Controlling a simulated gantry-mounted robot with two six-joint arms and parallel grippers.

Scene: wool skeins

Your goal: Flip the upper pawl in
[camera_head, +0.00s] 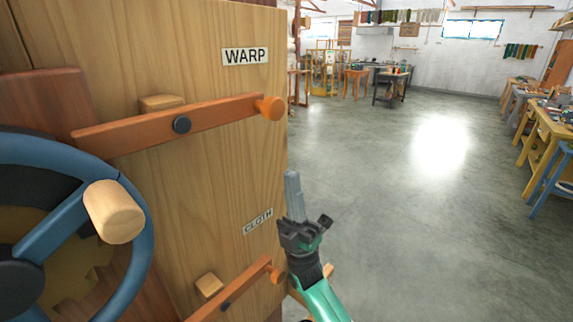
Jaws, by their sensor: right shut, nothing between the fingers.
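The upper pawl (210,117) is a long orange-brown bar below the WARP label (245,56), on a dark pivot bolt (182,125). It tilts slightly up to the right and ends in an orange knob (271,107). Its left end meets a reddish-brown wooden part (45,105) above the blue handwheel (147,240); any contact with teeth is hidden. My right gripper (292,182) is shut and empty, pointing up, beside the panel's right edge and below the upper knob, apart from it. My left gripper is not in view.
A lower pawl (235,288) with its own knob (276,275) sits below the CLOTH label (257,221), close to my right gripper. The wheel's wooden handle (114,211) sticks out at left. Open floor (420,220) lies to the right, with workbenches (550,130) beyond.

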